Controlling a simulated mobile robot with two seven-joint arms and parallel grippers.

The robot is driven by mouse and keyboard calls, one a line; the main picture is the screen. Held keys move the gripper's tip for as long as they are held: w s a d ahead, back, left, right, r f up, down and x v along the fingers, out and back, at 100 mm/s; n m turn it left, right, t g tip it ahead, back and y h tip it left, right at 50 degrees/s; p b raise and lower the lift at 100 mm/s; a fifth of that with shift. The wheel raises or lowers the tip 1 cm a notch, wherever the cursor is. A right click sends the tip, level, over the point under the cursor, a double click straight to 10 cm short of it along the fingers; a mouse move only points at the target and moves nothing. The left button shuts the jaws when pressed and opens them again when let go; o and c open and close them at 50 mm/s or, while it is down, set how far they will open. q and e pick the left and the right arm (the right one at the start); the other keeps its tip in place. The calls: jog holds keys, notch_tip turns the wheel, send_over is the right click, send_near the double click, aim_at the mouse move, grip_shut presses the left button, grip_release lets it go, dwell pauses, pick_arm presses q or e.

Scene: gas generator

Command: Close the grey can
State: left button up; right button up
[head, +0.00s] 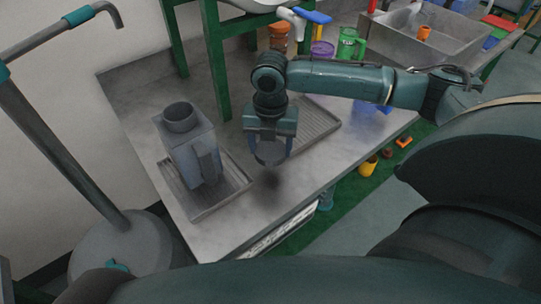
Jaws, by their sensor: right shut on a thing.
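The grey can (193,152) stands upright on the left metal tray on the steel counter. Its round neck (179,117) is open at the top, and a handle-like part is on its right side. My right gripper (271,150) points down over the counter, to the right of the can and apart from it. It is shut on a grey round cap (270,155), held above the counter with a dark shadow below. The fingers hide part of the cap's rim. My left gripper is not in view.
A second ribbed tray (316,124) lies behind my right gripper. A green frame (214,60) rises from the counter behind the can. A green mug (348,46), an orange jar (278,37) and a metal sink box (405,40) stand at the back. Bare counter lies in front.

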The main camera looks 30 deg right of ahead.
aim_at(271, 149)
notch_tip(271, 149, up, 4)
jog(key=shift+r, duration=0.25)
